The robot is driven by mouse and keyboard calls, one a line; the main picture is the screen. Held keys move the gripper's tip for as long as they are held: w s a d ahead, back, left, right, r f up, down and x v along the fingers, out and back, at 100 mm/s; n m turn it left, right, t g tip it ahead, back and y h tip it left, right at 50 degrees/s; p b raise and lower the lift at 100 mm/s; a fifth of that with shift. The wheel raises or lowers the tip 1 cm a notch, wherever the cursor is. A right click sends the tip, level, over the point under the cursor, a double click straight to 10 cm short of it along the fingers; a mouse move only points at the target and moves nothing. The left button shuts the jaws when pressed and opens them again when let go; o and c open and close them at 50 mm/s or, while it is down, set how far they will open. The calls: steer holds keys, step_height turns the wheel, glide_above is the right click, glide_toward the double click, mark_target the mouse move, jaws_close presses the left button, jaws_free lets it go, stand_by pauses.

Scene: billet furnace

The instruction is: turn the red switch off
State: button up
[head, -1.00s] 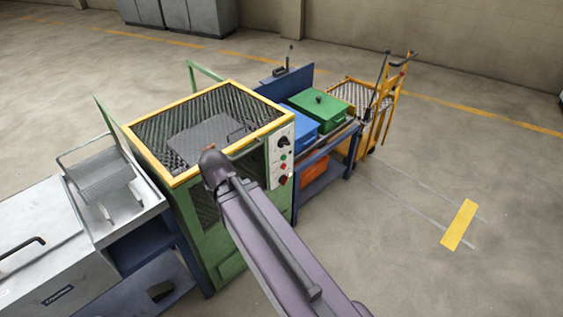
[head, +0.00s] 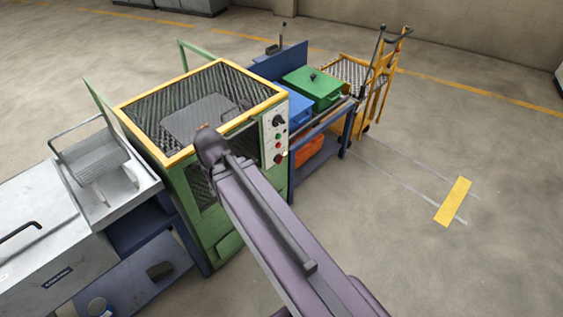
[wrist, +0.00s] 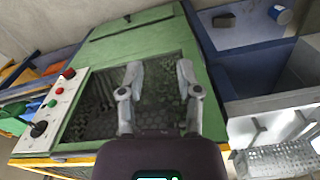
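The red switch (head: 278,158) is at the bottom of the white control panel (head: 267,138) on the green furnace's right front side. In the wrist view the red switch (wrist: 69,73) is at left, at the panel end far from the black knob (wrist: 38,128). A red button (wrist: 59,91) and a green button (wrist: 52,103) sit between them. My gripper (wrist: 160,70) is open and empty, over the dark mesh window of the green furnace (wrist: 140,30), to the right of the panel and apart from the switch. In the head view my arm hides the fingers.
A grey machine (head: 35,240) and a wire basket (head: 95,158) stand left of the furnace. Blue and green boxes (head: 312,85) sit on a blue bench at right, with a yellow trolley (head: 385,85) beyond. The floor at right is open.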

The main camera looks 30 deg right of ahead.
steer(key=o, duration=0.3)
steer(key=shift+w+d+f+b, duration=0.1)
steer(key=shift+w+f+b, duration=0.05)
steer(key=shift+f+b, duration=0.3)
steer(key=shift+o, duration=0.9)
steer(key=w+d+f+m+t+y+b, duration=0.1)
steer(key=w+d+f+m+y+b, duration=0.1)
steer(key=f+b, duration=0.3)
steer(key=w+d+f+m+t+y+b, duration=0.1)
steer(key=w+d+f+m+y+b, duration=0.1)
steer(key=f+b, duration=0.4)
steer(key=shift+w+d+m+t+b, duration=0.2)
steer(key=shift+w+m+t+b, duration=0.1)
steer(key=shift+w+m+b, duration=0.4)
steer(key=m+t+b, duration=1.5)
steer(key=m+b, duration=0.4)
steer(key=b, duration=1.7)
glide_toward(281, 161)
steer(key=a+v, duration=0.1)
steer(key=v, duration=0.2)
steer(key=shift+s+d, duration=0.2)
steer(key=shift+d, duration=0.35)
steer(key=shift+w, duration=0.1)
steer(key=x, duration=1.3)
steer(key=shift+w, duration=0.35)
